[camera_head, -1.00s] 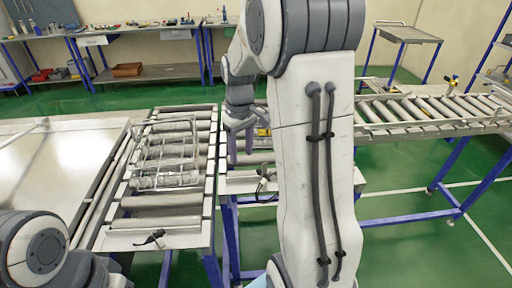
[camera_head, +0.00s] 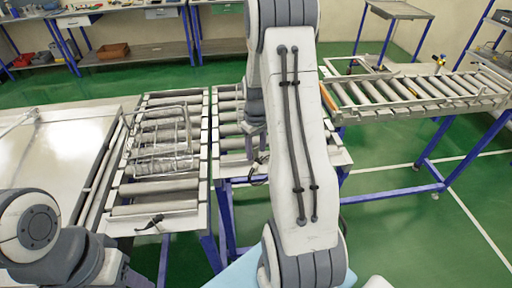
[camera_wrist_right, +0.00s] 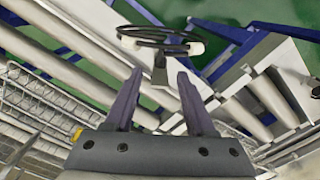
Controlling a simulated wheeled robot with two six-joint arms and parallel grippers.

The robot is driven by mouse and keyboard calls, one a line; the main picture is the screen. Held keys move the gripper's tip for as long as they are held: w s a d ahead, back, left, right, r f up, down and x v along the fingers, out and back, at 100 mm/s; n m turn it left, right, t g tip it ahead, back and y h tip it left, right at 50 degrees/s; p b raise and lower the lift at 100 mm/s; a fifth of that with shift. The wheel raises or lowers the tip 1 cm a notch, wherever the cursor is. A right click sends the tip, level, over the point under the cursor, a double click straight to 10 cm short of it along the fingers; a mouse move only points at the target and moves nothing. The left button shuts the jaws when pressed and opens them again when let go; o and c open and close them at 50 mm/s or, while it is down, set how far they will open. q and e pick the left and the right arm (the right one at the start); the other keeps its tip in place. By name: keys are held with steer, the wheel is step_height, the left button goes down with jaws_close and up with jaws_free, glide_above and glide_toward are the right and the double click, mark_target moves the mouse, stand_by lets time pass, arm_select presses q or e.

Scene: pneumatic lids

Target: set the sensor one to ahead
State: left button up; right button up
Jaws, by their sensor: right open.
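No label is readable. My right gripper (camera_wrist_right: 155,82) is open and empty, its two fingers pointing towards the bracket, which shows between and beyond the tips. In the head view the right gripper (camera_head: 256,142) is above the middle conveyor, partly hidden by my arm. My left gripper is out of view.
A wire basket (camera_head: 160,140) lies on the left roller conveyor (camera_head: 155,210), with another dark fitting (camera_head: 150,222) on its front edge. A right roller conveyor (camera_head: 420,92) stands beyond the middle one. Green floor is clear at the right front.

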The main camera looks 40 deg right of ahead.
steer(key=shift+f, duration=0.15)
jaws_close()
steer(key=shift+m, duration=3.4)
jaws_free()
